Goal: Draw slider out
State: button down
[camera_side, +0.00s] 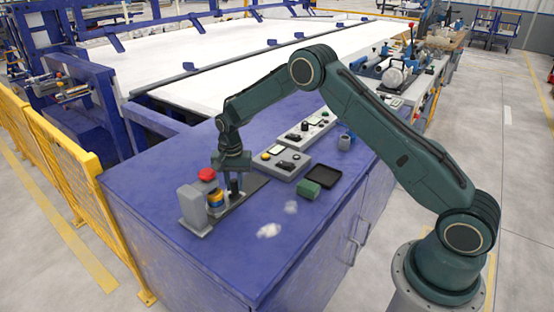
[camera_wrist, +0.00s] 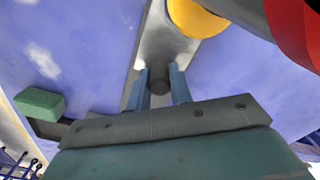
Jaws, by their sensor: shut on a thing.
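The slider's dark, round handle (camera_wrist: 159,80) stands between the two blue-grey fingers of my gripper (camera_wrist: 158,72) in the wrist view. The gripper is shut on this handle. In the side view my gripper (camera_side: 234,181) points down at the rail (camera_side: 255,186) of a grey fixture on the blue bench. Its fingers hide most of the handle there. A yellow ring (camera_side: 214,197) with a red, rounded top (camera_side: 207,174) above it stands beside the gripper, to its left. They also show in the wrist view as a yellow piece (camera_wrist: 198,18) and a red piece (camera_wrist: 295,30).
A grey block (camera_side: 194,206) stands at the fixture's left end. A green block (camera_side: 309,190) and a black tray (camera_side: 322,176) lie to the right, near control boxes (camera_side: 285,163). The bench top (camera_side: 240,265) in front is free apart from pale patches. A yellow fence (camera_side: 75,175) runs along the left.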

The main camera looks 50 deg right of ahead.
jog(key=d, duration=1)
jog(key=shift+d, duration=0.15)
jog(key=c, duration=1.3)
grip_release()
jog(key=shift+d, duration=0.1)
jog(key=shift+c, duration=0.2)
jog(key=shift+o, duration=0.4)
jog(key=shift+a+r, duration=0.15)
jog(key=shift+a, duration=0.05)
jog(key=shift+r, duration=0.15)
notch_tip(320, 180, up, 13)
jog(key=shift+r, duration=0.15)
